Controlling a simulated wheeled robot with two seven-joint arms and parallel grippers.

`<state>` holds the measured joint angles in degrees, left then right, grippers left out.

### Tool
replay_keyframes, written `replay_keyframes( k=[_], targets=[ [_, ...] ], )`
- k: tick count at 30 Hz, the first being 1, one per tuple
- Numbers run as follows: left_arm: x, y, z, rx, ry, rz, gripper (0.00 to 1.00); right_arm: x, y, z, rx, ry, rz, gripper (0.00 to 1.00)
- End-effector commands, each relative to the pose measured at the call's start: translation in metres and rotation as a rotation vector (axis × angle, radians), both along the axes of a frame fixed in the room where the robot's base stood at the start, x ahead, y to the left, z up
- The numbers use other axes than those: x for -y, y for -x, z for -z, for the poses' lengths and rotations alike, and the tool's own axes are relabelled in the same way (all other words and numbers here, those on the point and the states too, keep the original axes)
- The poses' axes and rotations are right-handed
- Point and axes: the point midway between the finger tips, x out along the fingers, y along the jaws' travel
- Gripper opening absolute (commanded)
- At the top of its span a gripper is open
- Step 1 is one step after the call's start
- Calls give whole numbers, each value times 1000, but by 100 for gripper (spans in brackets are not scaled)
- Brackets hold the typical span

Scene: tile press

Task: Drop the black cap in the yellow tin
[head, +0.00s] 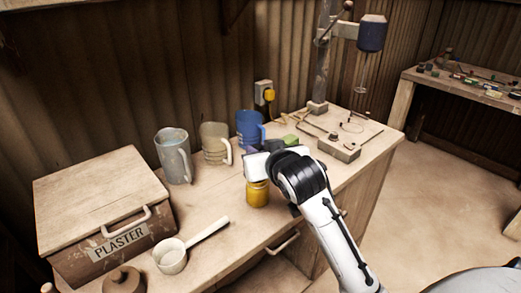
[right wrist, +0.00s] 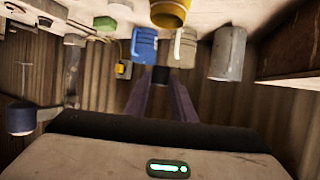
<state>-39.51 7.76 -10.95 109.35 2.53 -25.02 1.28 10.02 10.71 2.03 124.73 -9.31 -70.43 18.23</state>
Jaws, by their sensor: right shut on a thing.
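The yellow tin (head: 257,194) stands upright on the workbench, and its open end shows at the top of the right wrist view (right wrist: 170,14). My right gripper (head: 257,166) is over the tin in the head view. In the right wrist view, its two fingers (right wrist: 160,92) are shut on the small black cap (right wrist: 160,75). The cap cannot be made out in the head view, where the gripper hides it. The gap between cap and tin is hard to judge. My left gripper is not in view.
Behind the tin stand a grey mug (head: 174,158), a beige mug (head: 215,145) and a blue mug (head: 249,128). A plaster box (head: 100,195) and a white ladle (head: 172,258) are to the left. A drill stand (head: 340,150) is to the right.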

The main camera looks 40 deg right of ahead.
Motion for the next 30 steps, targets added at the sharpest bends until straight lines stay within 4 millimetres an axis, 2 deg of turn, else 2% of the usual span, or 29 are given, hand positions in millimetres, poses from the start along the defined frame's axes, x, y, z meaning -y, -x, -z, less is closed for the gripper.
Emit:
replay_keyframes(
  k=[27, 30],
  targets=[
    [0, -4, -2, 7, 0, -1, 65, 1, 0, 51, -1, -1, 1, 2],
    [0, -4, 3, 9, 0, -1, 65, 1, 0, 58, 0, -1, 1, 2]
  ],
)
